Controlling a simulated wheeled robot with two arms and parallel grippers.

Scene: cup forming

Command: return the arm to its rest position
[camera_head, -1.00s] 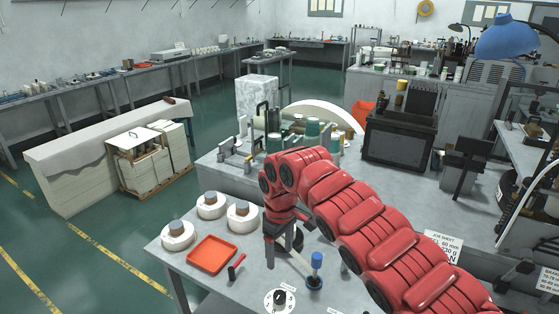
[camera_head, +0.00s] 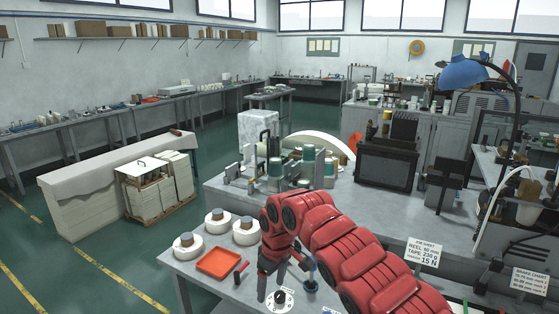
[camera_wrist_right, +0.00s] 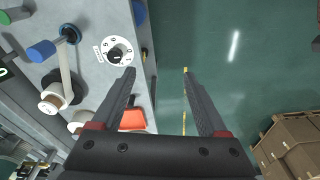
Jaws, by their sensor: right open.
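My right arm (camera_head: 350,250) is red and comes in from the lower right, bent over the front bench. Its gripper (camera_head: 267,290) points down near the bench's front part, just left of the white dial (camera_head: 283,299). In the right wrist view the two dark fingers (camera_wrist_right: 159,72) are spread apart with nothing between them. Green floor shows between them, and the bench edge runs along the left finger. My left gripper is in neither view. A blue-topped post (camera_head: 309,265) stands close beside the arm, partly hidden by it.
Fixtures (camera_head: 277,172) and a dark box-shaped machine (camera_head: 388,165) stand farther back. Brown boxes (camera_wrist_right: 292,143) show on the right in the wrist view.

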